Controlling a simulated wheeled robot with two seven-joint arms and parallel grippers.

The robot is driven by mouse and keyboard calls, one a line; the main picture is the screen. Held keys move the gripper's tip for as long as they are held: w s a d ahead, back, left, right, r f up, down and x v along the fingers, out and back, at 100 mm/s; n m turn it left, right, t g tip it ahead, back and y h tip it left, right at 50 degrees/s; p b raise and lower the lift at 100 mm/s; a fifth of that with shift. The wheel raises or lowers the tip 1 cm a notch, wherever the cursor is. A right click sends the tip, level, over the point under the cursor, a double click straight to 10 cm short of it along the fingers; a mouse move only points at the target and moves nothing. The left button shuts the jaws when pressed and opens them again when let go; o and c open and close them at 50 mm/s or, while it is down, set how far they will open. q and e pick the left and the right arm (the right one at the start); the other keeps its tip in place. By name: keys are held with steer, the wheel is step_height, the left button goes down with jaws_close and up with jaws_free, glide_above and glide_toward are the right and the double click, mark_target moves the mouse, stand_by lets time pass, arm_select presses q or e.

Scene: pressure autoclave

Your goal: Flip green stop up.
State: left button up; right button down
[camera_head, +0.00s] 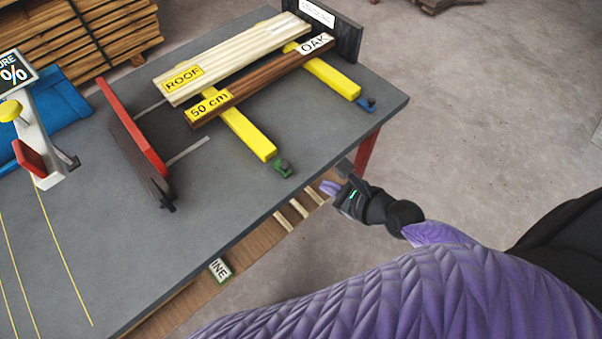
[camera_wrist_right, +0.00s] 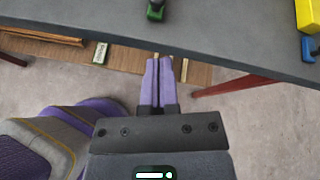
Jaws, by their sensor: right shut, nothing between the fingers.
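The green stop (camera_head: 283,168) sits at the near end of a yellow bar (camera_head: 248,133) on the grey table, close to the table's front edge. It also shows at the top of the right wrist view (camera_wrist_right: 156,10); whether it is up or down is hard to tell. My right gripper (camera_head: 331,188) is beyond the table's front edge, to the right of the green stop and apart from it. In the right wrist view its purple fingers (camera_wrist_right: 158,84) are together and empty, pointing toward the table edge. My left gripper is not in view.
A blue stop (camera_head: 367,104) ends the second yellow bar (camera_head: 330,75). Boards labelled ROOF (camera_head: 225,62) and OAK (camera_head: 262,82) lie across the bars. A red fence (camera_head: 131,128) stands left. Wooden pieces (camera_head: 290,213) lie on a shelf below the table (camera_head: 225,210).

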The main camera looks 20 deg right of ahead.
mark_target(291, 171)
steer(key=b+x, duration=0.4)
steer(key=x, duration=0.5)
steer(key=shift+w+f, duration=0.2)
steer(key=shift+w, duration=0.05)
steer(key=shift+w+a, duration=0.2)
steer(key=shift+w, duration=0.05)
